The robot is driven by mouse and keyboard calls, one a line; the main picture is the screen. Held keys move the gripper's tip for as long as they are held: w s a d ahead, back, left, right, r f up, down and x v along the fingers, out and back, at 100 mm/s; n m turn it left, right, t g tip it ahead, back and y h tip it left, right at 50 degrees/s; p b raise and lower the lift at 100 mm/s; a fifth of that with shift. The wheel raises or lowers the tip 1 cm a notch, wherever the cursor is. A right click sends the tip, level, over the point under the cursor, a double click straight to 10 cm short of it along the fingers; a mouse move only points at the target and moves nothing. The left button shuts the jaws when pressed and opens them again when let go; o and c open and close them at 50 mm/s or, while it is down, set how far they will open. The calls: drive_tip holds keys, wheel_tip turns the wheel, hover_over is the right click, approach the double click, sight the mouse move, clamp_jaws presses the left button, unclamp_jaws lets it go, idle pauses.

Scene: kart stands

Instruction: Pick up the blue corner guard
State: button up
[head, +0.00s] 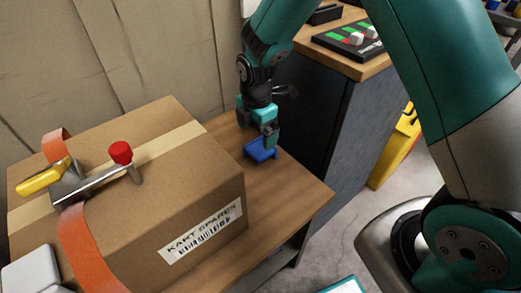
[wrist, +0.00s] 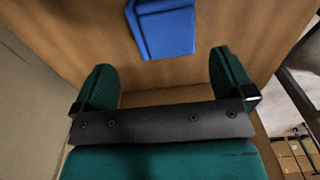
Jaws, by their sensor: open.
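The blue corner guard (head: 258,151) lies on the wooden bench top, right of the cardboard box in the head view. In the wrist view the blue corner guard (wrist: 164,28) shows at the top, partly cut off by the frame edge, beyond and between my fingertips. My gripper (head: 268,134) is low over the bench at the guard and hides part of it in the head view. In the wrist view my gripper (wrist: 166,78) has its two green fingers wide apart, with bare wood between them.
A cardboard box (head: 205,176) labelled "KART SPARES" with an orange strap and tensioner (head: 95,184) stands close on the left. A wall is behind. A dark cabinet (head: 325,110) with a wooden top and a switch panel (head: 350,40) rises on the right. The bench's front right is clear.

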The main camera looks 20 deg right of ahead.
sight(260, 147)
drive_tip(key=shift+s+d+f+b, duration=0.1)
drive_tip(key=shift+d+f+b, duration=0.1)
drive_tip(key=shift+f, duration=1.2)
drive_tip(key=shift+s+d+f+b, duration=0.1)
drive_tip(key=shift+d+f+b, duration=0.1)
drive_tip(key=shift+f, duration=1.15)
drive_tip(key=c, duration=0.9)
drive_tip(key=shift+r, duration=0.15)
